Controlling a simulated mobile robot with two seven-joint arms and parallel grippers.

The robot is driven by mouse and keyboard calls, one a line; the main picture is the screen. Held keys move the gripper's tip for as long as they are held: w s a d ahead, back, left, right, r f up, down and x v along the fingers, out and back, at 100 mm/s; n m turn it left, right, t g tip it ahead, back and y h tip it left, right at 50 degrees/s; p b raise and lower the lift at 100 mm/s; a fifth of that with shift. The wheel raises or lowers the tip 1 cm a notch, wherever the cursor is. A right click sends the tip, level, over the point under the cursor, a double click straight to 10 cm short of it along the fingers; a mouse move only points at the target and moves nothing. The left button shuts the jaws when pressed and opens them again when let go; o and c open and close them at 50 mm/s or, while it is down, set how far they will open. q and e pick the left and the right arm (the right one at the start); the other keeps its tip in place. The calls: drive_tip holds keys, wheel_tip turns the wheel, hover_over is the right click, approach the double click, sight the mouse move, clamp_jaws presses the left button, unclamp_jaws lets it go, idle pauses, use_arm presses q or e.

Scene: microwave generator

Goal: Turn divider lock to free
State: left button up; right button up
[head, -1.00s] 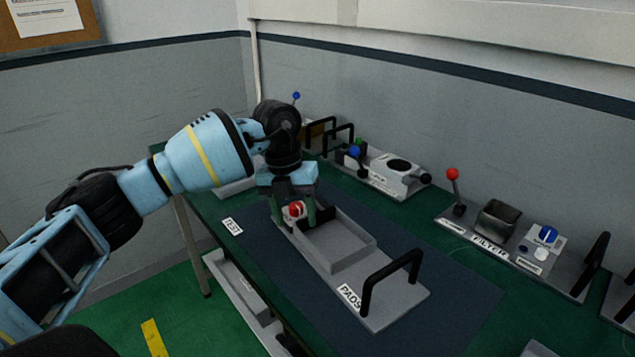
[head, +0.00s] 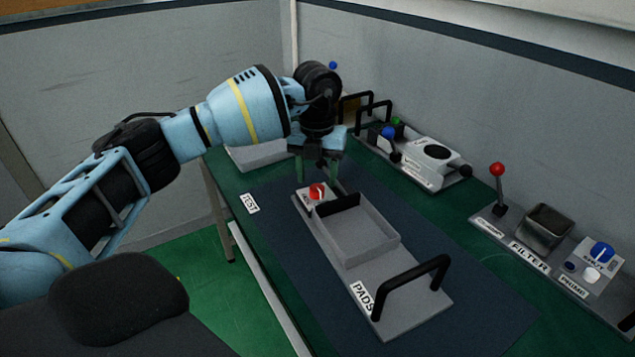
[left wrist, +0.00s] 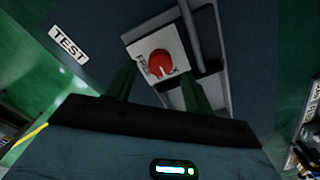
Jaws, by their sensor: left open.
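The divider lock is a round red knob (head: 317,191) with a white mark, on a pale plate at the far end of the grey PADS fixture (head: 418,310). In the left wrist view the knob (left wrist: 160,63) shows its white mark pointing down and slightly right; lettering like FREE is at its lower left, and the other label is partly hidden. A black divider (head: 338,204) stands beside the knob at the tray's edge. My left gripper (head: 318,178) is open and empty, fingers down, just above and behind the knob, apart from it. My right gripper is not in view.
The PADS fixture has an empty tray (head: 362,240) and a black handle (head: 412,283). A TEST label (head: 250,203) lies to the left. A FILTER unit (head: 529,255) with a red-topped lever (head: 497,183) is at the right. Another unit with a round opening (head: 430,160) is behind.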

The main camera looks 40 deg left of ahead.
sight(317, 192)
use_arm(q)
drive_tip(key=shift+f, duration=1.4)
drive_tip(key=c, duration=1)
